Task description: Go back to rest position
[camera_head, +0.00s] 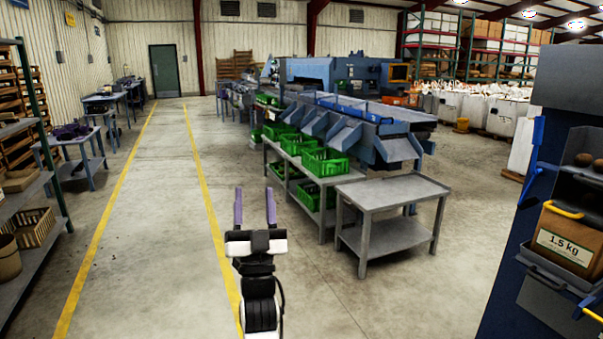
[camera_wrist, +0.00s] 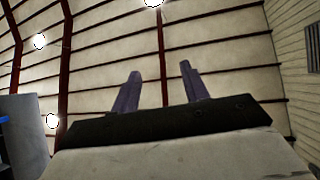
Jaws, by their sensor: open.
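My gripper (camera_head: 255,206) is raised in the lower middle of the head view, over the concrete floor beside the yellow line. Its two purple fingers stand apart, pointing up, with nothing between them. In the wrist view my gripper (camera_wrist: 161,92) is also open and empty, against the ceiling. My black and white wrist shows below the fingers in the head view.
A bare grey metal table (camera_head: 390,192) stands right of my gripper. Behind it, a bench (camera_head: 305,182) carries green crates (camera_head: 325,161) beside the blue grading machine (camera_head: 350,110). A blue station with a 1.5 kg bag (camera_head: 568,240) stands at right. The aisle at left is clear.

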